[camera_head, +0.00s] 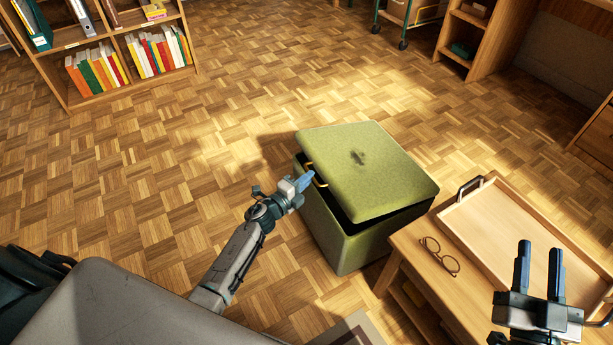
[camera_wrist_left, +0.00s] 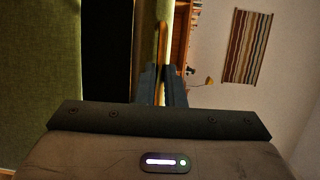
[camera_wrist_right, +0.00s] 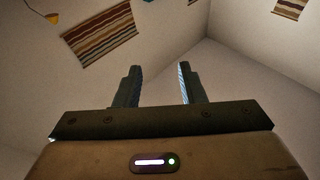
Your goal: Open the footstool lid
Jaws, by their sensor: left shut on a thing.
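A green footstool (camera_head: 335,235) stands on the parquet floor in the middle of the head view. Its lid (camera_head: 375,160) is raised a little and tilted, with a dark gap between lid and box on the near side. A yellow handle loop (camera_head: 317,176) is on the lid's left edge. My left gripper (camera_head: 306,181) is shut on the handle. The left wrist view shows the handle (camera_wrist_left: 163,45) at its fingers (camera_wrist_left: 164,84) and the dark gap beside it. My right gripper (camera_head: 539,270) is open and empty above the side table; it also shows in the right wrist view (camera_wrist_right: 160,85).
A wooden side table (camera_head: 408,243) stands close at the footstool's right, with glasses (camera_head: 440,256) and a wooden tray (camera_head: 520,230) on it. A bookshelf (camera_head: 70,95) stands at the back left. Floor left of and behind the footstool is clear.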

